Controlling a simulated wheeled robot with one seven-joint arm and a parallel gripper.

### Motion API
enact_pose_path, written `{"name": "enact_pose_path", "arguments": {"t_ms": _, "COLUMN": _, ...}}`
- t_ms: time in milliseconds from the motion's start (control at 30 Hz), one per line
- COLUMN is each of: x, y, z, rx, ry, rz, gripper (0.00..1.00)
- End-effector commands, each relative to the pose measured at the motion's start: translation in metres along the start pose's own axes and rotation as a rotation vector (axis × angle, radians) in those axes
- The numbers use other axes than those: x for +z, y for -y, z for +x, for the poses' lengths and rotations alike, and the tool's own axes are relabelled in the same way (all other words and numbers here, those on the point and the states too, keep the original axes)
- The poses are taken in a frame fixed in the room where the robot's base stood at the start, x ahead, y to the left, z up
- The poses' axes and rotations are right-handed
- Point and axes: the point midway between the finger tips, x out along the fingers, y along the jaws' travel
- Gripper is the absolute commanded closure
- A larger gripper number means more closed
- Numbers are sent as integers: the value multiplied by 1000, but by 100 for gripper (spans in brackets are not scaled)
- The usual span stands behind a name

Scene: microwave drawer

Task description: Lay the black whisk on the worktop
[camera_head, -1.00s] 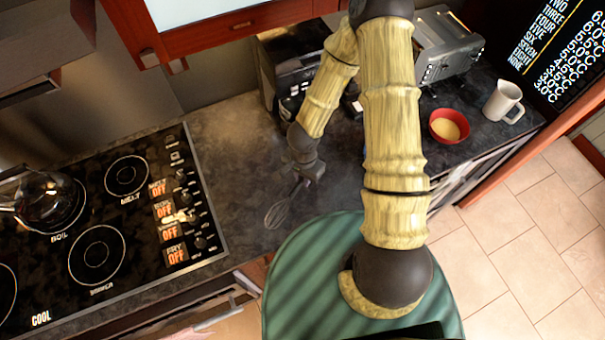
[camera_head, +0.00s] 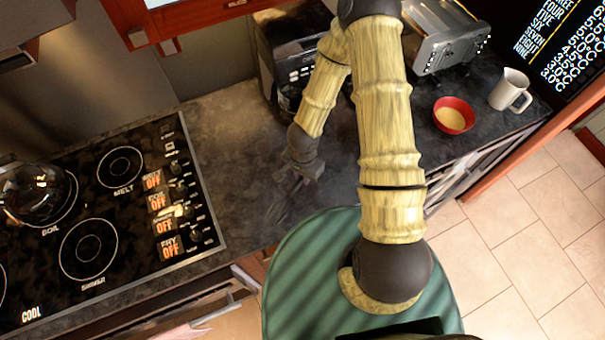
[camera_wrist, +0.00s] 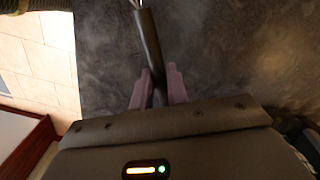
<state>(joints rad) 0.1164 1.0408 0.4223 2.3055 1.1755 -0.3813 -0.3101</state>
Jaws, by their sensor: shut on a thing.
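The black whisk (camera_head: 277,211) is in my gripper (camera_head: 291,188), which is over the dark stone worktop (camera_head: 222,122), right of the cooktop. Its wire head points down toward the worktop's front edge and blends with the dark surface. In the wrist view, the whisk's dark handle (camera_wrist: 148,45) runs between the two pinkish fingers of my gripper (camera_wrist: 158,92), which are shut on it. Some wires show at the top edge of that view. The whisk is low over the worktop; I cannot tell whether it touches it.
A black cooktop (camera_head: 105,220) with a glass kettle (camera_head: 37,193) is at the left. A coffee machine (camera_head: 285,65), a toaster (camera_head: 440,38), a red bowl (camera_head: 453,115) and a mug (camera_head: 511,90) stand behind and right. Worktop between cooktop and gripper is clear.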

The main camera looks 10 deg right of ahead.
Motion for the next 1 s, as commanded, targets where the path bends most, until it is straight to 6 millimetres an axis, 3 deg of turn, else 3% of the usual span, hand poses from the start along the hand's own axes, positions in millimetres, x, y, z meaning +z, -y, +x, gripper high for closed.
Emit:
{"name": "enact_pose_path", "arguments": {"t_ms": 300, "x": 0, "y": 0, "z": 26, "rx": -1, "ry": 1, "rz": -1, "gripper": 100}}
{"name": "enact_pose_path", "arguments": {"t_ms": 700, "x": 0, "y": 0, "z": 29, "rx": -1, "ry": 1, "rz": -1, "gripper": 100}}
{"name": "enact_pose_path", "arguments": {"t_ms": 733, "x": 0, "y": 0, "z": 29, "rx": -1, "ry": 1, "rz": -1, "gripper": 82}}
{"name": "enact_pose_path", "arguments": {"t_ms": 900, "x": 0, "y": 0, "z": 29, "rx": 0, "ry": 0, "rz": -1, "gripper": 49}}
{"name": "enact_pose_path", "arguments": {"t_ms": 1000, "x": 0, "y": 0, "z": 29, "rx": 0, "ry": 0, "rz": -1, "gripper": 48}}
